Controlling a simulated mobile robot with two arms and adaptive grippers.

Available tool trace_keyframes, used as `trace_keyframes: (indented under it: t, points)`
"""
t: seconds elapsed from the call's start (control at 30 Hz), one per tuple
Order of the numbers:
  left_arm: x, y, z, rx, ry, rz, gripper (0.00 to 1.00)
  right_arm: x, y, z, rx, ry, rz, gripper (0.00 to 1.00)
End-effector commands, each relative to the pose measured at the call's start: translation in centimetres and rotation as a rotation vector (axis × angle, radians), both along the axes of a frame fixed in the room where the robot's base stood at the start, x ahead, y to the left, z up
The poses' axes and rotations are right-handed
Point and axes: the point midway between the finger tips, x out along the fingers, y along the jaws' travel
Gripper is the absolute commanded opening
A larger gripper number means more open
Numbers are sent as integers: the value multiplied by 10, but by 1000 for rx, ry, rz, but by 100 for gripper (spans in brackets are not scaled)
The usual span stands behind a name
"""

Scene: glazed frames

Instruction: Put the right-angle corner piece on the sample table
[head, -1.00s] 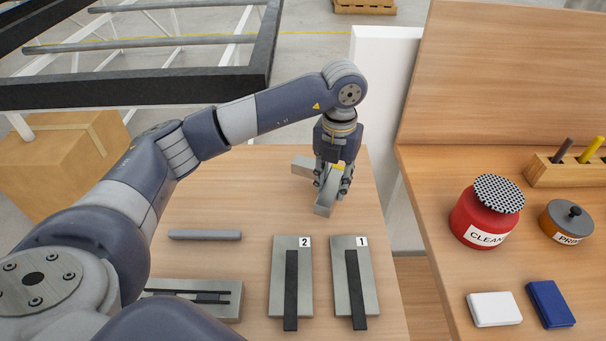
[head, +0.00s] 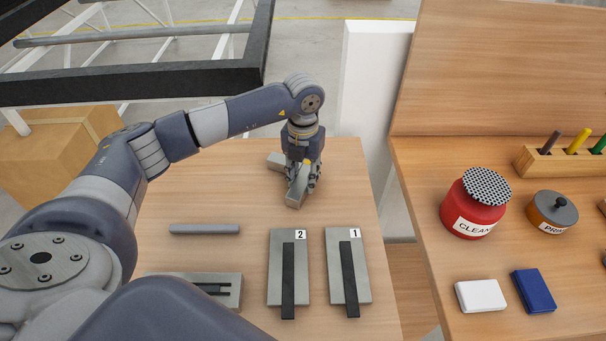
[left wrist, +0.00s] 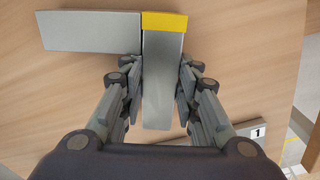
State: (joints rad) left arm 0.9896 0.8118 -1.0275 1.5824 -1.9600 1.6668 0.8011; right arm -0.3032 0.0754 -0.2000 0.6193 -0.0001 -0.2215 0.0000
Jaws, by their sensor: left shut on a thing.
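The right-angle corner piece (head: 295,199) is grey and L-shaped, over the back of a light wooden table (head: 208,196). In the left wrist view, the corner piece (left wrist: 162,88) has a yellow corner block, with one leg pointing left and the other between my fingers. My left gripper (head: 302,183) points down and is shut on that second leg; in the left wrist view the fingers (left wrist: 160,88) flank it. I cannot tell whether the piece touches the tabletop. My right gripper is not in view.
Two grey plates with black strips, labelled 2 (head: 275,284) and 1 (head: 361,283), lie in front. A grey bar (head: 205,229) and a slotted plate (head: 231,279) lie left. A bench (head: 426,209) with a red jar (head: 462,207) stands right. The table's left back is clear.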

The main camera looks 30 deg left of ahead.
Motion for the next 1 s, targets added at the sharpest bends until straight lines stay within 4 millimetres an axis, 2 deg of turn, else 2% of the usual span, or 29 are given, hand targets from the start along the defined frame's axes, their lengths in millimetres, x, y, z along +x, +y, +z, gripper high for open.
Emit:
trace_keyframes:
  t: [0.07,0.1,0.17,0.47,0.57,0.63,0.77,1.0]
  points:
    - [0,0,-3,-1,-2,0,0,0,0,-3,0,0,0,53]
    - [0,0,-2,0,0,0,39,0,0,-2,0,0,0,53]
    - [0,0,-2,0,0,0,50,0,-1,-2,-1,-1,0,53]
    - [0,0,-1,0,0,0,50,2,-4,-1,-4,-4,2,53]
    - [0,0,3,0,-1,0,50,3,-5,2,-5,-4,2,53]
    - [1,0,8,0,-3,-1,50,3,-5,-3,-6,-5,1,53]
    - [2,0,31,0,-7,0,50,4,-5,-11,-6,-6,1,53]
    - [1,0,83,0,-5,-1,50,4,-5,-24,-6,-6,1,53]
